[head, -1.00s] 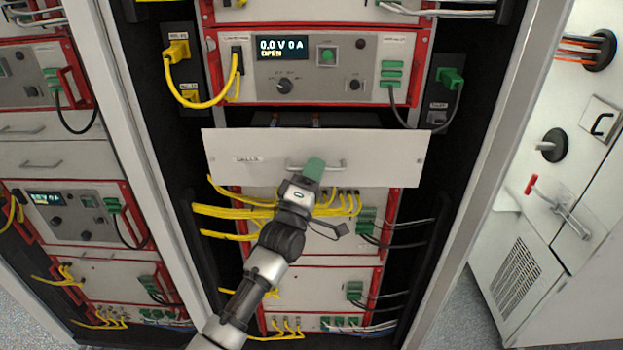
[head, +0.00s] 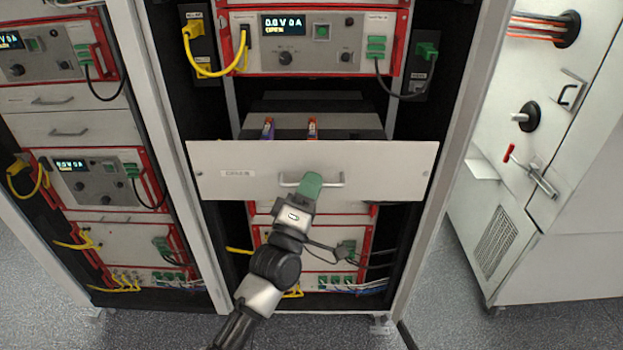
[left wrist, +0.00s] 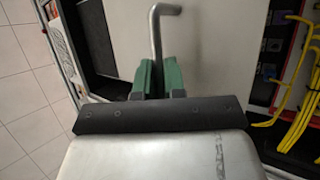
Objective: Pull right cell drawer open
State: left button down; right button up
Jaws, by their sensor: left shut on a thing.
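The cell drawer (head: 390,172) has a plain light front panel with a small label and a bar handle (head: 334,180). It stands out from the middle rack, and part of its inside with two coloured cells (head: 312,127) shows behind the panel. My left gripper (head: 311,184) is at the handle in the head view. In the left wrist view its green fingers (left wrist: 157,75) are shut on the metal handle bar (left wrist: 156,40). The exact finger contact is partly hidden by the gripper body. My right gripper is not in view.
A cycler unit (head: 300,45) with a lit display and yellow and green plugs sits above the drawer. Yellow and dark cables (head: 340,252) hang below it. Another rack (head: 95,180) stands at left, a white cabinet (head: 560,200) at right. Grey floor (head: 560,325) is clear in front.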

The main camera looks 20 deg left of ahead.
pick_arm(q)
jog(key=shift+s+d, duration=0.15)
jog(key=shift+s, duration=0.35)
jog(key=c, duration=1.5)
grip_release()
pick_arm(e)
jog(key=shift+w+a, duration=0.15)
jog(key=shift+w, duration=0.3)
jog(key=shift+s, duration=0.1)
pick_arm(q)
jog(key=b+v, duration=0.4)
jog(key=v, duration=0.6)
jog(key=shift+s+f, duration=0.25)
jog(key=shift+s, duration=0.05)
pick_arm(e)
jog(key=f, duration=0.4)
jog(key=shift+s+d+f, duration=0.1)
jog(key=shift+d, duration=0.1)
